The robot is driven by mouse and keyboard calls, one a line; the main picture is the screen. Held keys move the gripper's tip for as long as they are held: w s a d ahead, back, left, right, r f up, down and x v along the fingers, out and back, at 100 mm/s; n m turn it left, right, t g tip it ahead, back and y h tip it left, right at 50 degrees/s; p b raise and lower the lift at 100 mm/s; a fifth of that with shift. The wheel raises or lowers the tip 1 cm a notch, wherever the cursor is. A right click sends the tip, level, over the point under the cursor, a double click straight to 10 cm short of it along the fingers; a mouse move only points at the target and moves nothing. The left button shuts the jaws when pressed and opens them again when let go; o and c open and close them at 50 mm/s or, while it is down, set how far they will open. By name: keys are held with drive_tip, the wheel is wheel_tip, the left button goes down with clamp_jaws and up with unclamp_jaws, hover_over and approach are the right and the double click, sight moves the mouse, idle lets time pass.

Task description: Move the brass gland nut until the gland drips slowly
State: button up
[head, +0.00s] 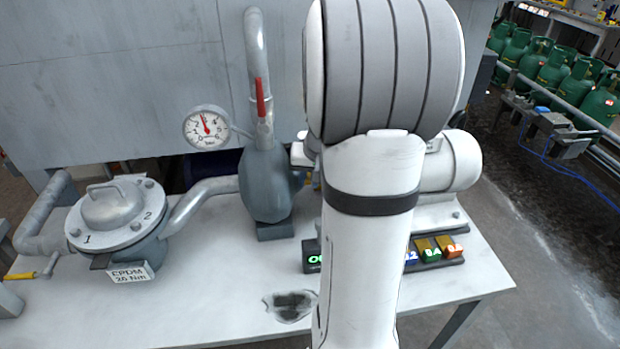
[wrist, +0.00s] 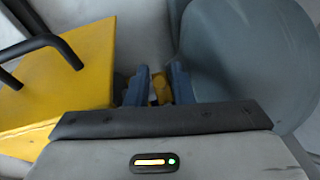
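A brass piece (wrist: 160,89), seemingly the gland nut, shows in the wrist view between the two blue fingers of my gripper (wrist: 161,84). The fingers lie on either side of it with little gap. I cannot tell whether they press on it. In the head view my arm covers my gripper and most of the shaft area. A small brass-coloured bit (head: 301,179) shows beside the grey pump casing (head: 266,184). The casing also fills the right of the wrist view (wrist: 250,55). No drip can be made out.
A pressure gauge (head: 207,128) and red-handled valve (head: 261,98) stand by the pipe. A lidded strainer (head: 110,210) is at left.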

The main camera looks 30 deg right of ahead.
drive_tip(key=v, duration=0.7)
drive_tip(key=shift+r, duration=0.4)
drive_tip(key=shift+s, duration=0.1)
drive_tip(key=s+a+n, duration=0.3)
drive_tip(key=s+a, duration=0.3)
drive_tip(key=a, duration=0.4)
drive_tip(key=s+a+f+n, duration=0.1)
drive_tip(key=s+a+n, duration=0.2)
drive_tip(key=s+a, duration=0.4)
drive_tip(key=a, duration=0.4)
drive_tip(key=shift+n+g, duration=0.3)
drive_tip(key=shift+g, duration=0.1)
drive_tip(key=shift+f, duration=0.15)
